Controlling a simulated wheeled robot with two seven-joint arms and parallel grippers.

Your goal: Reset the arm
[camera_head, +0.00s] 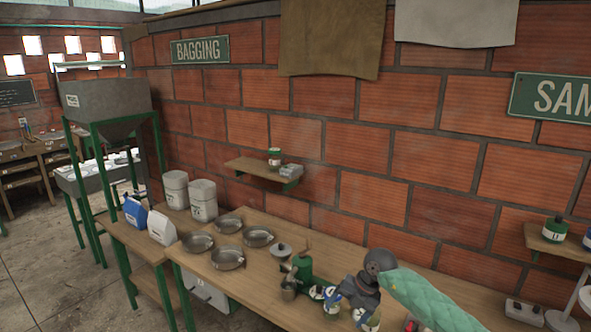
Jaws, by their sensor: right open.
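My right arm comes in from the lower right in a green quilted sleeve, with a dark round joint at its upper end. My right gripper (352,294) is dark and small in the picture, low over the wooden bench (262,290). Its jaws are open, and I see nothing held between them. Small jars with white and blue labels (331,300) are close beside and partly behind it; I cannot tell whether it touches them. A green hand-cranked machine (301,268) stands just left of the gripper. My left gripper is not in view.
Several metal pans (228,258), two pale canisters (203,200), a blue jug (135,213) and a white jug (161,228) stand farther left. A wall shelf (256,169) juts out above. A brick wall (330,140) closes the back. Another shelf (560,245) is at right.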

